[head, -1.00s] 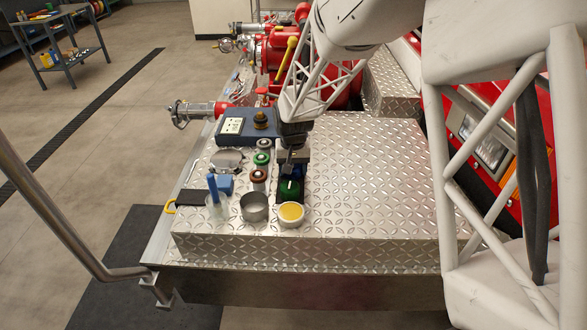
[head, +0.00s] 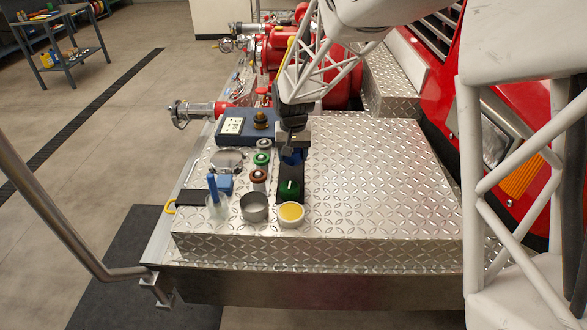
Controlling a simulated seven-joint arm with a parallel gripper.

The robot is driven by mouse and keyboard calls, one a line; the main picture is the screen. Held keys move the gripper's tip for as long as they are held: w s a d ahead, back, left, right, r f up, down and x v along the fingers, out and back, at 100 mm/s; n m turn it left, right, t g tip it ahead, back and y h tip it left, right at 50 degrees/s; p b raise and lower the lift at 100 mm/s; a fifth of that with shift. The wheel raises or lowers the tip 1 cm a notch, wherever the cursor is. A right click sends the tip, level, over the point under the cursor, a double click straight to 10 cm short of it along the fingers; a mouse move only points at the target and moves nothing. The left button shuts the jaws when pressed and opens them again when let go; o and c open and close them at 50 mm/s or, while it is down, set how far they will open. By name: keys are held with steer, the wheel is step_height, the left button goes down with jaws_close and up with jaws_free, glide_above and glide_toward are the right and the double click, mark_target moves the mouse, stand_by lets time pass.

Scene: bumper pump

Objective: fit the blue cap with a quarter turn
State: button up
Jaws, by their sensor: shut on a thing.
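My gripper (head: 291,146) is over the deck, pointing down, at the far part of a dark rack (head: 282,197). It is shut on the blue cap (head: 292,157), which shows only as a small blue patch below the fingers. A green cap (head: 290,188) with a pale mark sits on the near end of the rack. I cannot tell whether the blue cap touches anything beneath it.
The deck's right side (head: 380,190) is clear.

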steer(key=shift+r, duration=1.7)
steer(key=shift+w, duration=0.1)
step_height(320, 180, up, 7)
steer(key=m, duration=0.1)
glide_above(260, 113)
steer(key=shift+w, duration=0.15)
steer(key=shift+f, duration=0.25)
steer(key=shift+f, duration=2.2)
steer(key=shift+f, duration=1.4)
stand_by(0.8)
